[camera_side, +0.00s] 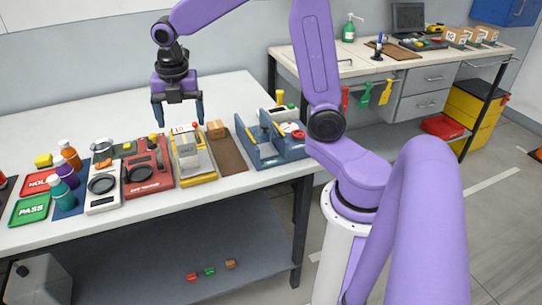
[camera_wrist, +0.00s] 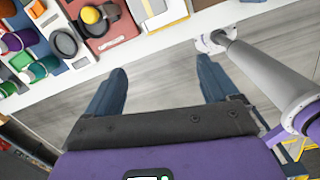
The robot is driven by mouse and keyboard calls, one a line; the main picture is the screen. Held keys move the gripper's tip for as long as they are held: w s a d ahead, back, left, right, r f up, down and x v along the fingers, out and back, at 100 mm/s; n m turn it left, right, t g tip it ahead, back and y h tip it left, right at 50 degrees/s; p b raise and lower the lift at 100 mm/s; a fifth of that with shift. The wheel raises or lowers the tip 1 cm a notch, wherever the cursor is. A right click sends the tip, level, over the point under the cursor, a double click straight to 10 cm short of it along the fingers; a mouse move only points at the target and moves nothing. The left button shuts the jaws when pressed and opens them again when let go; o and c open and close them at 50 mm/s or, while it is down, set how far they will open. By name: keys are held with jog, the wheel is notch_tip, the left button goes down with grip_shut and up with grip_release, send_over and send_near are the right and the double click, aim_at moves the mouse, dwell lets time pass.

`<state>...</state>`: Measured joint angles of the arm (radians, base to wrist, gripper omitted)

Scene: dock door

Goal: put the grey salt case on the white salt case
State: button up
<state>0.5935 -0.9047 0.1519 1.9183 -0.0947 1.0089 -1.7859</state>
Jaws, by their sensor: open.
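I cannot tell for certain which items are the grey salt case and the white salt case. A grey block-like item (camera_side: 188,158) sits on a yellow-edged unit on the white table, with a white card marked in red at its top. A white box-like item (camera_side: 265,104) stands at the back right, partly hidden behind a blue unit. My gripper (camera_side: 179,112) is open and empty, pointing down above and behind the yellow-edged unit in the side view. In the wrist view my gripper (camera_wrist: 160,88) shows two spread blue fingers with nothing between them.
The white table (camera_side: 80,115) is clear at the back left. Its front holds a green PASS tray (camera_side: 30,209), bottles (camera_side: 70,155), a red unit (camera_side: 148,178), a brown board (camera_side: 226,155) and a blue cradle (camera_side: 262,150). A second bench (camera_side: 350,62) stands behind.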

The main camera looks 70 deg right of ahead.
jog(key=s+a+f+m, duration=0.1)
jog(key=s+m, duration=0.5)
jog(key=s, duration=0.7)
jog(key=s+a+f+m+y, duration=0.1)
jog(key=s+m, duration=0.5)
jog(key=s, duration=0.8)
jog(key=shift+a+f+g, duration=0.4)
jog(key=shift+a+f, duration=0.1)
jog(key=shift+a, duration=0.55)
